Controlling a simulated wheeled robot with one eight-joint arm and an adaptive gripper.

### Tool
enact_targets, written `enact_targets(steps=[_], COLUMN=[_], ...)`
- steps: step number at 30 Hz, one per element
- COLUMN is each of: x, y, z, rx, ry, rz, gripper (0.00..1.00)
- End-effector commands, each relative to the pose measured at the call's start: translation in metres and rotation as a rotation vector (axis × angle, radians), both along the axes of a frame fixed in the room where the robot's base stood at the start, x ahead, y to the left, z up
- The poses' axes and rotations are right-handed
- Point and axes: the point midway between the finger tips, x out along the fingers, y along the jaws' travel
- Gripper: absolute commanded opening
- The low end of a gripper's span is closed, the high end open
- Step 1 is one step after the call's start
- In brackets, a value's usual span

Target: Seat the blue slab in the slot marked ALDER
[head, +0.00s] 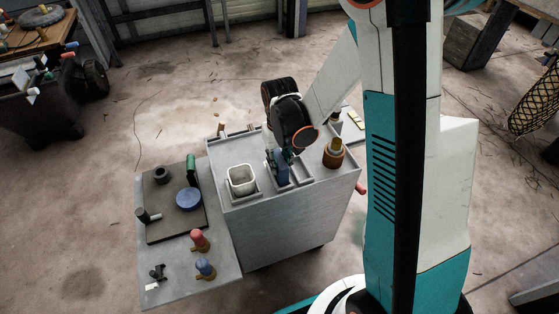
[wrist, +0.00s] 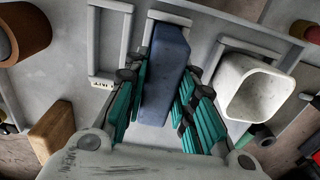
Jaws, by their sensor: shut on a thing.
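The blue slab (wrist: 166,60) stands between the teal finger pads of my gripper (wrist: 168,88) in the wrist view. My gripper is shut on it. In the head view the slab (head: 282,175) shows below my gripper (head: 279,158), at the middle framed slot on the grey cart top (head: 238,203). Whether its lower end is inside that frame or just above it I cannot tell. An empty framed slot (wrist: 109,45) lies left of the slab in the wrist view, with a small white label (wrist: 102,84) too small to read surely. I cannot make out the word ALDER.
A white square cup (wrist: 256,88) stands in a frame close beside the slab; it also shows in the head view (head: 242,180). A brown round container (head: 333,153) stands at the cart's right. A lower side shelf (head: 215,268) holds a blue disc (head: 189,199) and several small items.

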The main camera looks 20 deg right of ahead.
Motion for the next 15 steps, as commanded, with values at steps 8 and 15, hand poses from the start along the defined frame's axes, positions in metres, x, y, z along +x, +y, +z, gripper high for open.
enact_targets(steps=[8,15], x=[0.0,0.0], y=[0.0,0.0], z=[-0.0043,-0.0076], rx=[0.0,0.0], ry=[0.0,0.0], rz=[0.0,0.0], gripper=[0.0,0.0])
